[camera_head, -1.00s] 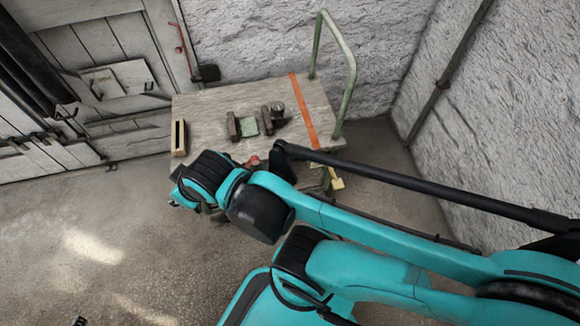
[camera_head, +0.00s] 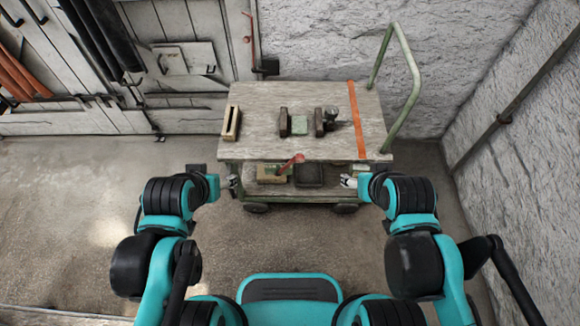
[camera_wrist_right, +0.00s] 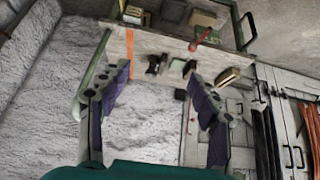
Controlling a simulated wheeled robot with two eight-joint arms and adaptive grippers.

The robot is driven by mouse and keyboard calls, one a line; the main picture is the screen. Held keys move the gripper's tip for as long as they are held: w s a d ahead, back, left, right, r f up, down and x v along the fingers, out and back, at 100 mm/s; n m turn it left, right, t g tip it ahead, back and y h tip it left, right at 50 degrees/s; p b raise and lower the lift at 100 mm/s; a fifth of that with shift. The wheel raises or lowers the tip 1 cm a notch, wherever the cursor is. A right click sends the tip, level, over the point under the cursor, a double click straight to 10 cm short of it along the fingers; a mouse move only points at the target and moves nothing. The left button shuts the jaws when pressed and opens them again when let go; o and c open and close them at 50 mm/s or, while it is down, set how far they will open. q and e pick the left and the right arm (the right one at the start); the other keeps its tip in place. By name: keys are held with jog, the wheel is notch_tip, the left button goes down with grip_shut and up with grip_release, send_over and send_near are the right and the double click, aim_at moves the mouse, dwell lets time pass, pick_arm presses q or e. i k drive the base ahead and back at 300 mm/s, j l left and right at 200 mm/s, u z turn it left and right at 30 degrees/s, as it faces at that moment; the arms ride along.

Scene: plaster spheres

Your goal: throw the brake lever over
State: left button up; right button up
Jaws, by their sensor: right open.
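A red lever (camera_head: 291,162), which I take for the brake lever, slants up to the right at the front edge of a wooden-topped cart (camera_head: 260,100). It also shows as a small red bar in the right wrist view (camera_wrist_right: 200,38). My right gripper (camera_head: 347,182) is to the right of the lever, in front of the cart, apart from it. In the right wrist view its two fingers (camera_wrist_right: 155,88) are spread with nothing between them. My left gripper (camera_head: 232,182) is to the left of the lever, near the cart's front left; its jaw state is unclear.
On the cart top are a vice-like tool (camera_head: 300,124), a wooden block (camera_head: 232,123) and an orange strap (camera_head: 357,118). Boxes (camera_head: 272,174) sit on the lower shelf. A green handle (camera_head: 412,85) rises at the right. Rough walls stand behind and right; floor is clear at left.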

aim_at(299, 158)
jog(key=l+u, duration=0.4)
jog(key=l, duration=0.2)
jog(key=l+u, duration=0.4)
jog(key=l, duration=0.25)
jog(key=k+l+u, duration=0.1)
jog(key=l+u, duration=0.25)
jog(key=l, duration=0.25)
